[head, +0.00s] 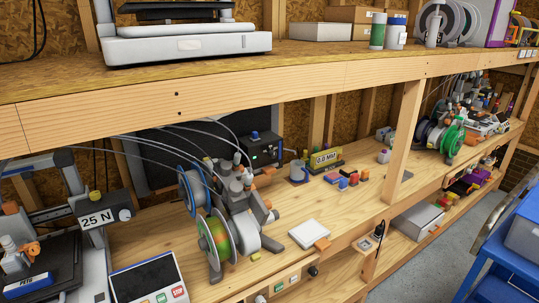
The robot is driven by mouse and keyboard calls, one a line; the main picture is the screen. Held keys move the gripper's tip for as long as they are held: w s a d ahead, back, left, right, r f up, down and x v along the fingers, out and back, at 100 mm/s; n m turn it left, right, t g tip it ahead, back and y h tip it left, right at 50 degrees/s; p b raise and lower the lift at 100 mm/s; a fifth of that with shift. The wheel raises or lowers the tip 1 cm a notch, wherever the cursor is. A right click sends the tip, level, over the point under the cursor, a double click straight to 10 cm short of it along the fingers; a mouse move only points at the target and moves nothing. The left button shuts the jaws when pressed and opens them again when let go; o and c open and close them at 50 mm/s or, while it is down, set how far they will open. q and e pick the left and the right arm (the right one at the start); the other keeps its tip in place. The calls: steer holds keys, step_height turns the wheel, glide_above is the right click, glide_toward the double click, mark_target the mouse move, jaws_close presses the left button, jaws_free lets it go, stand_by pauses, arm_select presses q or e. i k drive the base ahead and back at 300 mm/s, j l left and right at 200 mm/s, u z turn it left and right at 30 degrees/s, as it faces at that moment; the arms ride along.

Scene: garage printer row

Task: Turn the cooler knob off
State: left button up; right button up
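I cannot tell for sure which knob is the cooler's. A black box (263,151) with small green lights stands against the back wall, behind the spool rack. A dark round knob (313,271) sits on the front edge of the bench, beside a switch panel (287,283). Another dark knob-like part (379,231) shows on a wooden piece farther right. The setting of each is too small to read. Neither of my grippers shows in the head view.
A spool rack (245,195) with several filament spools stands mid-bench. A printer marked 25 N (97,219) and a touch panel (147,280) are at left. An upper shelf (300,72) overhangs the bench. A blue cart (513,254) stands at right, with grey floor beside it.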

mark_target(272, 154)
steer(key=i+l+u, duration=0.1)
steer(key=u, duration=0.35)
steer(key=i+l+u, duration=0.15)
steer(key=u, duration=0.3)
steer(key=i+l+u, duration=0.15)
steer(key=u, duration=0.3)
